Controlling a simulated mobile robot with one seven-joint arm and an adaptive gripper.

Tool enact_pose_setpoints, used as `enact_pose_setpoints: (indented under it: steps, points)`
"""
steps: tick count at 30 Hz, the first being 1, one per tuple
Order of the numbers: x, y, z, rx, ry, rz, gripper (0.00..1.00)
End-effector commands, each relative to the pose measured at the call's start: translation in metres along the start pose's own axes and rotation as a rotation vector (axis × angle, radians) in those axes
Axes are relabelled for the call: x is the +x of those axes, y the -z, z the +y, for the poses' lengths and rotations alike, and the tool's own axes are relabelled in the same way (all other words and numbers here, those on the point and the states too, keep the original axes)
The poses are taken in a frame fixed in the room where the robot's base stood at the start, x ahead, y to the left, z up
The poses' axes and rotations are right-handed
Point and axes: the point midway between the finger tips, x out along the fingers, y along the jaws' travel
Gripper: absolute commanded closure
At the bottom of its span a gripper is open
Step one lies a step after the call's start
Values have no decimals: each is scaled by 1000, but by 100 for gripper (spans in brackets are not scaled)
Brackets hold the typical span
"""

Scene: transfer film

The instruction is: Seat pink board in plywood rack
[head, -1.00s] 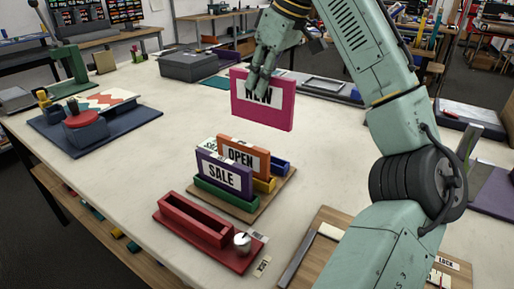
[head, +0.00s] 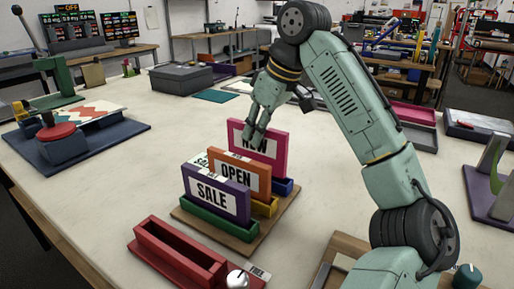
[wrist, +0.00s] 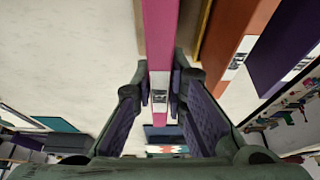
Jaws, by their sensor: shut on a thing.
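The pink board (head: 276,148) with the word NEW stands upright behind the other boards in the head view. My gripper (head: 256,138) is shut on its top edge and covers part of the lettering. In the wrist view the pink board (wrist: 159,40) runs between my two fingers (wrist: 160,90). The plywood rack (head: 276,222) carries green, yellow and blue holders. The pink board's lower edge is at the rear blue holder (head: 284,187); whether it is down inside the slot is hidden. The orange OPEN board (head: 238,177) and purple SALE board (head: 212,195) stand in front.
A red trough (head: 180,255) lies in front of the rack, with a small silver knob (head: 237,280) near its end. A blue base with a red round piece (head: 65,138) is at left. A purple stand (head: 490,190) is at right. The tabletop left of the rack is clear.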

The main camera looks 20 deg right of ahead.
Motion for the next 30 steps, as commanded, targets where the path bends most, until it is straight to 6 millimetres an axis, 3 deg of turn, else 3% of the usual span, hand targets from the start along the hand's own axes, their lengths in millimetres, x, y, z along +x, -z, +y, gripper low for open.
enact_pose_setpoints:
  steps: [8,18,19,27,30]
  points:
    - [31,-14,0,1,1,-1,100]
    - [36,-15,0,0,3,0,100]
    - [36,-15,0,0,2,0,87]
    - [35,-15,0,0,2,-1,69]
    - [35,-15,0,0,2,-1,67]
